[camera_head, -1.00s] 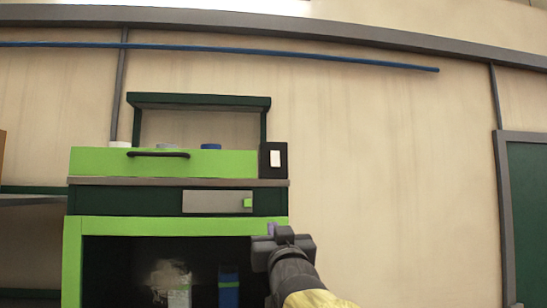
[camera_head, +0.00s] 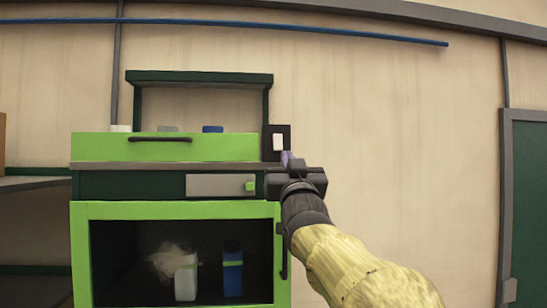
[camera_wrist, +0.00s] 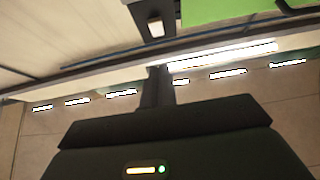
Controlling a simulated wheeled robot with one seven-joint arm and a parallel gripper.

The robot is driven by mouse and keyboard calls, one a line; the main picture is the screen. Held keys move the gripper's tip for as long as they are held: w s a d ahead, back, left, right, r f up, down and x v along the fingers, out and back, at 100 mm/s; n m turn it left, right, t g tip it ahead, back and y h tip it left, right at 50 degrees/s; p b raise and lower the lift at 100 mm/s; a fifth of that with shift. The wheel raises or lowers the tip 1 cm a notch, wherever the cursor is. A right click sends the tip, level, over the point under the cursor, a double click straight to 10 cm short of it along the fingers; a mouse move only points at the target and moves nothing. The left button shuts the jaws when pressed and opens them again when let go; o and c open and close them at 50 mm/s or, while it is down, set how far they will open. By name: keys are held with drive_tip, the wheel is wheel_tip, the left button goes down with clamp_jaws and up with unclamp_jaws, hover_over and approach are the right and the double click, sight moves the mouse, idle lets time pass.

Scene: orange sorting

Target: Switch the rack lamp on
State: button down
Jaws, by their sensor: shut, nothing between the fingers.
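A black switch box (camera_head: 268,143) with a white rocker (camera_head: 277,142) stands at the right end of the green rack's counter. The switch also shows at the top of the wrist view (camera_wrist: 155,27). My gripper (camera_head: 287,159) is shut and empty, with its fingertips just below and slightly right of the rocker in the head view. I cannot tell whether the tips touch the box. In the wrist view my shut fingers (camera_wrist: 155,80) point up towards the switch. No lit lamp is clearly seen on the rack (camera_head: 200,77).
A green drawer front (camera_head: 215,148) with a black handle (camera_head: 160,138) is left of the switch. Below, a glass-fronted cabinet (camera_head: 175,210) holds a white container (camera_head: 186,280) and a blue one (camera_head: 232,275). The wall (camera_head: 400,150) to the right is clear.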

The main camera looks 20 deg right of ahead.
sight(279, 142)
drive_tip(key=p+x, duration=0.2)
drive_tip(key=f+p+x, duration=0.1)
drive_tip(key=p+x, duration=0.1)
drive_tip(key=x, duration=0.1)
drive_tip(key=w+p+x, duration=0.1)
drive_tip(key=p+x, duration=0.2)
drive_tip(key=shift+w+d+f, duration=0.1)
drive_tip(key=shift+w+d, duration=0.05)
drive_tip(key=shift+w+d+f+p, duration=0.15)
drive_tip(key=shift+w+f+p, duration=0.2)
drive_tip(key=shift+w, duration=0.2)
drive_tip(key=shift+s, duration=0.15)
drive_tip(key=shift+b, duration=0.3)
